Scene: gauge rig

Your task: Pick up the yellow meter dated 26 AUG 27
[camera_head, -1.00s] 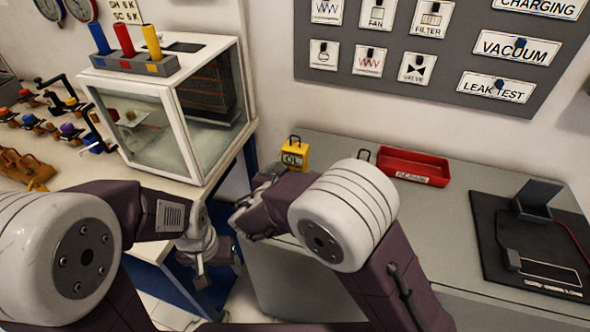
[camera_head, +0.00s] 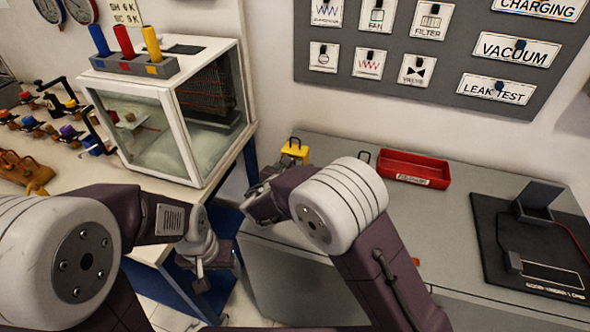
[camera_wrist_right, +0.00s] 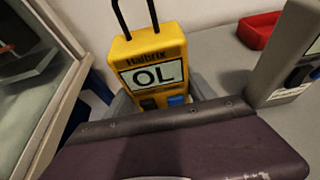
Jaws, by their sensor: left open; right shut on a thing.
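A yellow meter (camera_head: 295,151) with a black handle stands upright at the back left of the grey bench. In the right wrist view the meter (camera_wrist_right: 147,55) fills the middle, its display reading OL. No date is readable on it. My right gripper (camera_head: 268,188) is at the meter and shut on it; grey finger parts show beside its lower body, which is mostly hidden. My left gripper (camera_head: 207,272) is open and empty, low in the gap between the two benches.
A grey device (camera_wrist_right: 288,55) with a handle stands right of the meter, mostly hidden by my arm in the head view. A red tray (camera_head: 414,168) lies beyond it. A black mat (camera_head: 490,240) lies at the right. A glass-sided case (camera_head: 150,130) stands on the left bench.

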